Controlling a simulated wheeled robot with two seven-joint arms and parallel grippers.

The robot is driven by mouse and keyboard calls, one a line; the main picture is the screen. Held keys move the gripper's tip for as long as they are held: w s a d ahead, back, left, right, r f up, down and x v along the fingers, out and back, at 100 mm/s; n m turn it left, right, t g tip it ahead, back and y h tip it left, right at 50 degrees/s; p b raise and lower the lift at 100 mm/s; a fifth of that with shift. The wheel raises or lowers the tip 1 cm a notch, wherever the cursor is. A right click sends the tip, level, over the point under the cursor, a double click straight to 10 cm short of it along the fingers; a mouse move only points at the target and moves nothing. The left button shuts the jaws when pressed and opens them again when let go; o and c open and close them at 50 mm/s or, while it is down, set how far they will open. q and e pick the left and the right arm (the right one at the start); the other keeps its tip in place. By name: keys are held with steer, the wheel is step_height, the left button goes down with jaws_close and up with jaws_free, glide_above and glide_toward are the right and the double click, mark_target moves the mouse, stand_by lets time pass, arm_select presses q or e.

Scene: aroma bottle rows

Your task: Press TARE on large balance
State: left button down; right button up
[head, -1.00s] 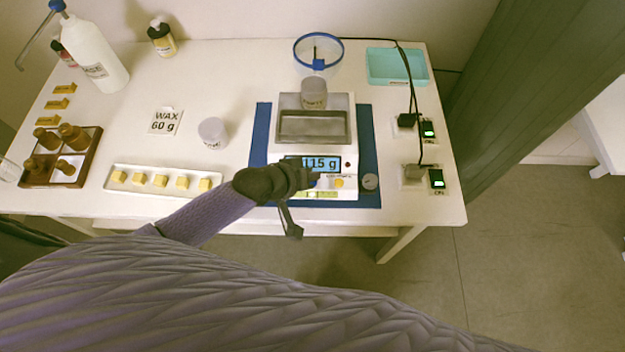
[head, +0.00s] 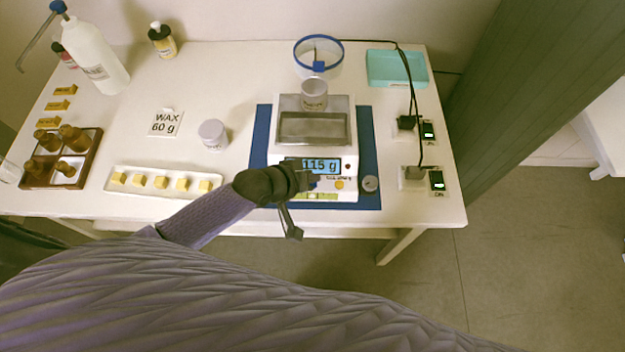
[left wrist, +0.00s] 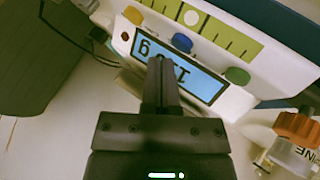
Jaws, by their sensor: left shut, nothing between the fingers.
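The large balance (head: 347,163) stands on a blue mat, and its lit display (head: 321,166) reads 115 g. A labelled cup (head: 314,95) stands on its pan. In the left wrist view the shut fingers (left wrist: 160,75) cover part of the display (left wrist: 195,72). A blue button (left wrist: 182,43) lies beyond their tips, between a yellow button (left wrist: 133,14) and a green button (left wrist: 237,75). Button labels are unreadable, and I cannot tell whether the fingertips touch the panel. My right gripper is not in view.
Switch boxes (head: 415,177) with cables are at the right. A clear container with a blue rim (head: 318,72) is behind the balance.

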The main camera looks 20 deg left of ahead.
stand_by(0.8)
arm_select(q)
steer(key=shift+f, duration=0.4)
steer(key=shift+f+b, duration=0.4)
steer(key=shift+b, duration=0.1)
stand_by(0.5)
steer(key=shift+r+p, duration=0.8)
steer(key=shift+p, duration=0.1)
steer(key=shift+r, duration=0.1)
step_height(320, 180, up, 5)
steer(key=p, duration=0.5)
